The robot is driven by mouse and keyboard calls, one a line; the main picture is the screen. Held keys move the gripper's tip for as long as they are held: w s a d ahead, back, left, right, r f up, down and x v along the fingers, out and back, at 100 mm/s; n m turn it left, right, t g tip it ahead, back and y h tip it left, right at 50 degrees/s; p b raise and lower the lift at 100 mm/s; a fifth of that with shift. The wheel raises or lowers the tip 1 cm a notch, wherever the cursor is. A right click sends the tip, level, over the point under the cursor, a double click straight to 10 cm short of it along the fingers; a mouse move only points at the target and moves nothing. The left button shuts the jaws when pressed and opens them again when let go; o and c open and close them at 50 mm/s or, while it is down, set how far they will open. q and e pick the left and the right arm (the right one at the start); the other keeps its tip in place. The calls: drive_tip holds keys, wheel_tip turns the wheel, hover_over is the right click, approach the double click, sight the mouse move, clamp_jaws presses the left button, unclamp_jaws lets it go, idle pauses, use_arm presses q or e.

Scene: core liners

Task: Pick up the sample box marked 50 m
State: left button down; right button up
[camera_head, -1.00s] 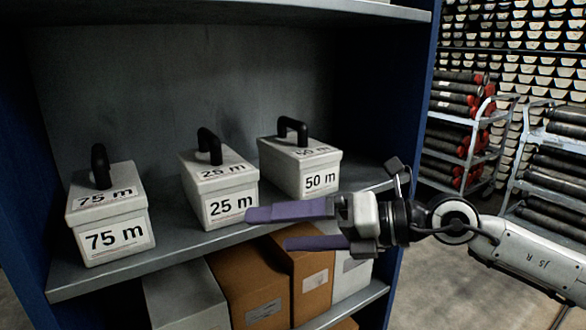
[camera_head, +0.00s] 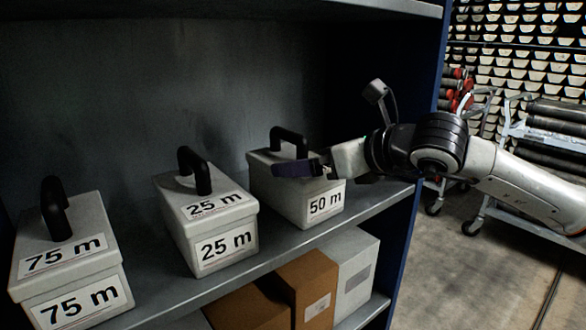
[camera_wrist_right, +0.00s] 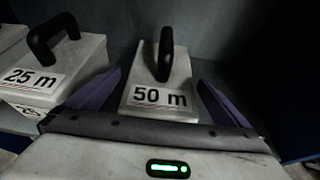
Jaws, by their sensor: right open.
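The white sample box marked 50 m (camera_head: 313,206) stands upright on the shelf, rightmost of three, with a black handle (camera_head: 288,142) on its lid. My right gripper (camera_head: 297,169) is over the top of this box and hides part of its lid. In the right wrist view the 50 m box (camera_wrist_right: 150,109) and its handle (camera_wrist_right: 165,55) lie between my two purple fingers (camera_wrist_right: 160,95), which are open and spread to either side. I cannot tell whether the fingers touch the box. My left gripper is not in view.
The 25 m box (camera_head: 229,245) stands to the left of the 50 m box, and the 75 m box (camera_head: 80,302) is farther left. The shelf's blue side post (camera_head: 405,240) is close on the right. Cartons (camera_head: 316,290) fill the shelf below. A trolley (camera_head: 555,145) stands beyond.

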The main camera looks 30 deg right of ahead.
sight(293, 159)
drive_tip(key=shift+x, duration=0.75)
drive_tip(key=shift+w+p, duration=0.55)
drive_tip(key=shift+p, duration=0.1)
drive_tip(key=p+x, duration=0.1)
drive_tip(key=x, duration=0.3)
drive_tip(key=shift+s+d+f, duration=0.1)
drive_tip(key=shift+w+f, duration=0.2)
drive_tip(key=shift+w, duration=0.05)
drive_tip(key=shift+c, duration=0.4)
